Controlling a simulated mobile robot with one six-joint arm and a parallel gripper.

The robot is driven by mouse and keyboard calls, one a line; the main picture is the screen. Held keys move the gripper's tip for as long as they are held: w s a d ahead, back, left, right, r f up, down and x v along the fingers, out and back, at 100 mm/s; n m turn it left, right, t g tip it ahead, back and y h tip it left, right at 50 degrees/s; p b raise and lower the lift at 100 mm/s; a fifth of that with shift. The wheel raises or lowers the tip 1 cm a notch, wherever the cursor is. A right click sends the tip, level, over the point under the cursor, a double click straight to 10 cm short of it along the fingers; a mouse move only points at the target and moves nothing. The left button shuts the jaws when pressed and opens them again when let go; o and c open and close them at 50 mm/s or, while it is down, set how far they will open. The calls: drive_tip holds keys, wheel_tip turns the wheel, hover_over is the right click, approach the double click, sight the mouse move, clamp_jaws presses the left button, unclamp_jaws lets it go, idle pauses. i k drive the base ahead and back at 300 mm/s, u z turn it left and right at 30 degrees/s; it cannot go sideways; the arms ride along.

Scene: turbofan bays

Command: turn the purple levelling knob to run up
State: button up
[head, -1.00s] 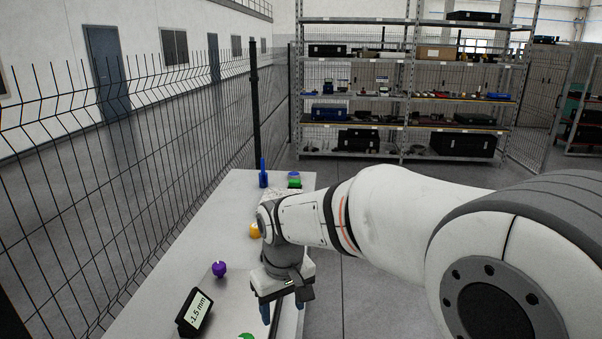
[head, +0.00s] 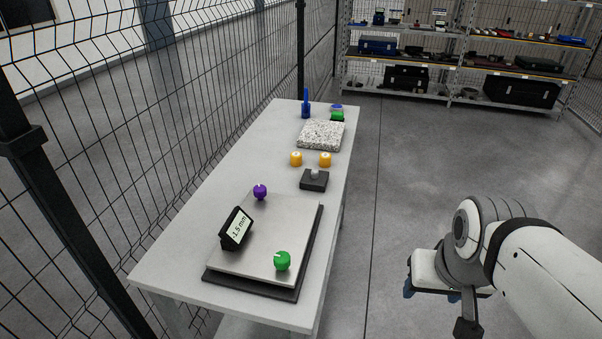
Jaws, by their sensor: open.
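The purple levelling knob (head: 260,192) stands at the far left corner of a grey metal plate (head: 290,217) on the bench. A black display (head: 237,229) on the plate's left side reads -1.5 mm. A green knob (head: 282,261) sits near the plate's front right corner. My gripper (head: 432,290) is off to the right of the bench, over the floor, well apart from the purple knob. It is open with nothing seen in it, and its fingers show only partly, with blue tips.
The white bench (head: 212,203) also bears a dark block (head: 314,180), two yellow knobs (head: 296,159), a speckled stone slab (head: 321,135), a blue upright item (head: 306,104) and a green item (head: 337,117). A mesh fence (head: 90,130) runs along the left. Floor on the right is clear.

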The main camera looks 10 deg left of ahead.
sight(260, 191)
drive_tip(key=u, duration=0.9)
drive_tip(key=i, duration=0.35)
drive_tip(key=u, duration=0.65)
